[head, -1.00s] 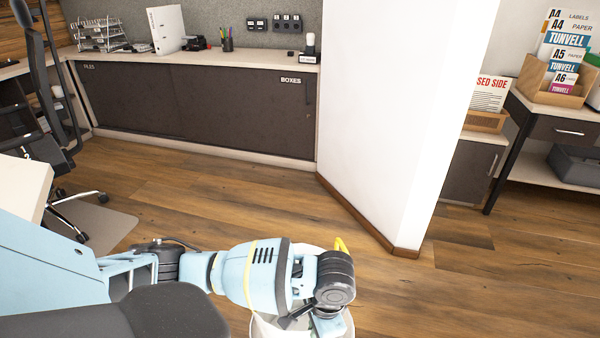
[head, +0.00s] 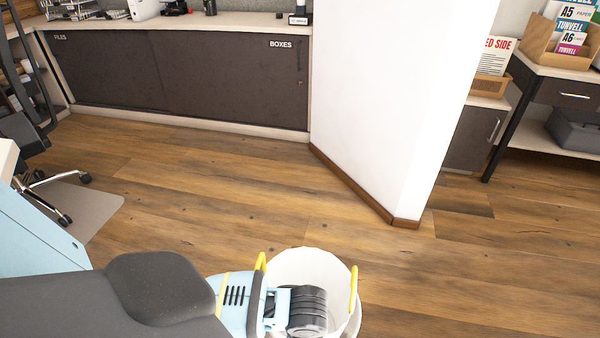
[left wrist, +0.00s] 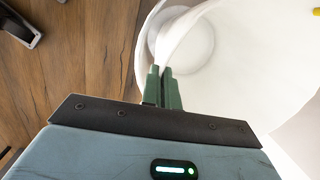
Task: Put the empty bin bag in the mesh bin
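The bin bag (head: 335,268) is white, round and open at the top, with yellow loops standing up at its rim. It is low in the middle of the head view, beneath my left arm's wrist. The left wrist view shows into its white inside (left wrist: 255,60). My left gripper (left wrist: 162,72) has its green fingers close together at the bag's near side, with a white fold of it between them. In the head view my wrist hides these fingers. I see no mesh bin and no right gripper.
A white wall end (head: 385,110) with brown skirting stands ahead. A dark low cabinet (head: 180,85) runs along the back left. An office chair (head: 40,150) on a mat is at the left, and a side table (head: 560,95) at the right. The wooden floor between is clear.

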